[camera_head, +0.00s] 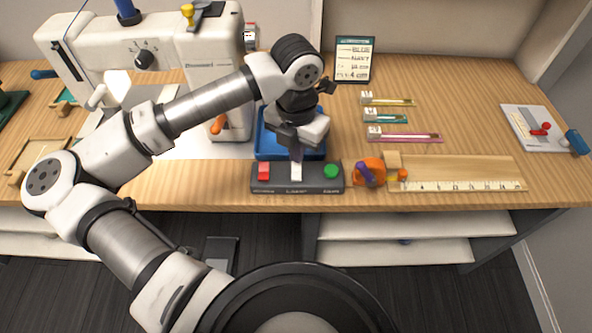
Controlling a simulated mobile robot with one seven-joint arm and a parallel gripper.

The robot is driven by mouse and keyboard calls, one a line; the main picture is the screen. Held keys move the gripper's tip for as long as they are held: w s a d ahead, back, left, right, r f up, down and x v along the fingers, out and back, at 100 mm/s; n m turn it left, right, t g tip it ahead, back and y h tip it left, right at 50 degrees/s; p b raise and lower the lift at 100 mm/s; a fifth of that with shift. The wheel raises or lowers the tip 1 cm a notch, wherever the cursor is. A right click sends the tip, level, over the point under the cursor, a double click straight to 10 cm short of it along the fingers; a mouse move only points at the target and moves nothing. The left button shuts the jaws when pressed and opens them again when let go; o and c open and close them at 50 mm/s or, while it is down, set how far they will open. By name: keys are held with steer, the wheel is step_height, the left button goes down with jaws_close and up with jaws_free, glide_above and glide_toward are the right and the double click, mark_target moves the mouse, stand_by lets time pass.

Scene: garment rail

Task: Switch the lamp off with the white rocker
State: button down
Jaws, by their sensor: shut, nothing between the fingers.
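A dark switch box (314,188) lies along the front edge of the wooden table. It carries a red button (264,171) at the left, the white rocker (296,172) in the middle and a green button (331,170) at the right. My gripper (297,157) is shut and empty, pointing down at the rocker's upper end. I cannot tell whether it touches the rocker, or which way the rocker is tipped. The lamp is not clearly visible; a white sewing machine (180,60) stands at the back left.
A blue tray (265,149) lies behind the switch box, partly hidden by my gripper. An orange object with a purple part (368,172) sits close to its right, beside a wooden ruler board (460,172). Coloured strips and a card stand (355,58) are further back.

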mark_target(296, 166)
steer(key=shift+f+b, duration=1.25)
steer(key=shift+b, duration=0.2)
stand_by(0.5)
steer(key=shift+r, duration=0.15)
steer(key=shift+r+p, duration=1.4)
steer(key=shift+r, duration=2)
